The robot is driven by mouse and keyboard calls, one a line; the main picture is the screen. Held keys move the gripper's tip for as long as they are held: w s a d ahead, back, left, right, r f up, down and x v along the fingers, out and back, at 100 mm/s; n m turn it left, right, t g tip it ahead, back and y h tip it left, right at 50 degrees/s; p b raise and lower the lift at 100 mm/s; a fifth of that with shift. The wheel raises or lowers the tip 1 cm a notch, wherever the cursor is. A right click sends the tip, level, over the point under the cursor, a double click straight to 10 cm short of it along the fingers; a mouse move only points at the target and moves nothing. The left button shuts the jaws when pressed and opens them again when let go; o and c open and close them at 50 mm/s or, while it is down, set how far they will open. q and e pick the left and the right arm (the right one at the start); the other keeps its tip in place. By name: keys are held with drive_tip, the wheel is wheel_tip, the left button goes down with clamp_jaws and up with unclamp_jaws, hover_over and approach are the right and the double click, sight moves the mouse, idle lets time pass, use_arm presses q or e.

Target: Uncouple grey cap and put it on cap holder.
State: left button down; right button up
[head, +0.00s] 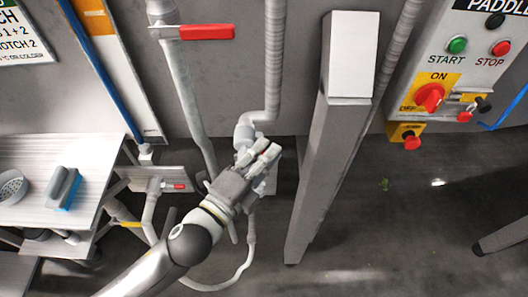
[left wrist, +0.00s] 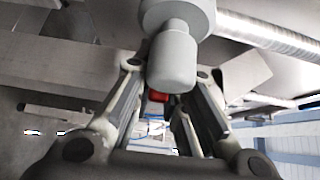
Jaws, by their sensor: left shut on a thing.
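My left gripper (head: 264,150) is at the lower end of the grey pipe (head: 272,75) by the wall, close to its elbow. In the left wrist view, a smooth, rounded grey cap (left wrist: 172,62) lies between the fingertips, and the gripper (left wrist: 168,78) is shut on it. The cap meets a wider grey fitting (left wrist: 178,14) above it; I cannot tell whether the two are still joined. In the head view the fingers mostly hide the cap. I cannot make out the cap holder. My right gripper is not in view.
A grey post (head: 325,150) stands just right of my gripper. A red-handled pipe (head: 207,32) runs down the wall at left. A bench (head: 60,150) with a blue-edged brush (head: 65,188) stands at far left. A control panel (head: 450,60) is at upper right. The dark floor between is mostly clear.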

use_arm(q)
drive_tip(key=shift+f+y, duration=0.1)
drive_tip(key=shift+y, duration=0.2)
drive_tip(key=shift+w+d+f+n+t+y+b, duration=0.1)
drive_tip(key=shift+w+d+n+t+y+b, duration=0.2)
drive_tip(key=shift+n+t+y+b, duration=0.75)
drive_tip(key=shift+w+d+n+y+b, duration=0.1)
drive_tip(key=shift+d+n+y+b, duration=0.3)
drive_tip(key=shift+n+y, duration=0.85)
drive_tip(key=shift+w+d+f+n+t+y+b, duration=0.25)
drive_tip(key=shift+n+t+y+b, duration=0.45)
drive_tip(key=shift+y, duration=1)
drive_tip(key=shift+s+r, duration=0.1)
drive_tip(key=shift+r, duration=0.15)
drive_tip(key=c, duration=1.4)
unclamp_jaws()
drive_tip(key=shift+s+r, duration=0.1)
drive_tip(key=shift+r, duration=0.05)
drive_tip(key=shift+c, duration=0.2)
